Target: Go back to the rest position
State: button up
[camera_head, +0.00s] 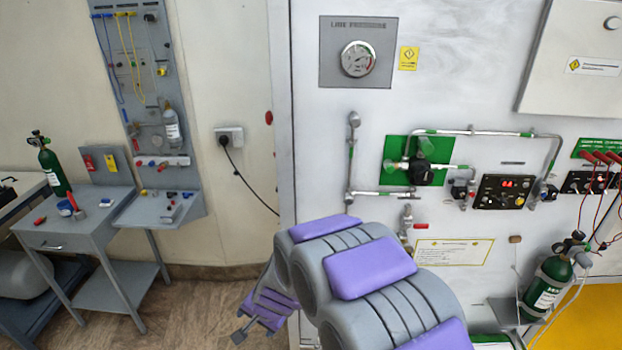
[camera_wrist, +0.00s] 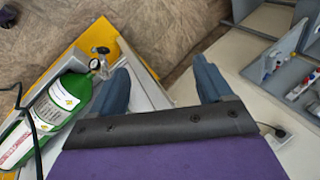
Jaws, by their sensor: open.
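My gripper (camera_wrist: 162,68) shows in the wrist view as two blue fingers set wide apart with nothing between them. The brown floor and a pale panel edge lie beyond the fingers. In the head view my grey and purple arm crosses the lower middle, in front of the white panel (camera_head: 460,70). Its far end, low and left of the panel, is small and partly hidden by the arm links. The gripper touches nothing that I can see.
A green cylinder (camera_wrist: 62,100) with a gauge lies left of the fingers in the wrist view. A green cylinder (camera_head: 548,285) stands by the panel at right. A grey table (camera_head: 75,225) and a tool board (camera_head: 140,60) stand at left. Floor between is clear.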

jog(key=s+d+r+n+g, duration=0.2)
jog(key=s+d+r+n, duration=0.1)
jog(key=s+d+r, duration=0.9)
jog(key=s+d+r+n+g+h, duration=0.1)
jog(key=s+d+r+g+h, duration=0.1)
jog(key=s+d, duration=1.3)
jog(key=s+r+h, duration=0.1)
jog(key=s+h, duration=0.1)
jog(key=s, duration=0.2)
jog(key=shift+d+r+n+g, duration=0.15)
jog(key=shift+r+n+g, duration=0.2)
jog(key=shift+n+g, duration=0.05)
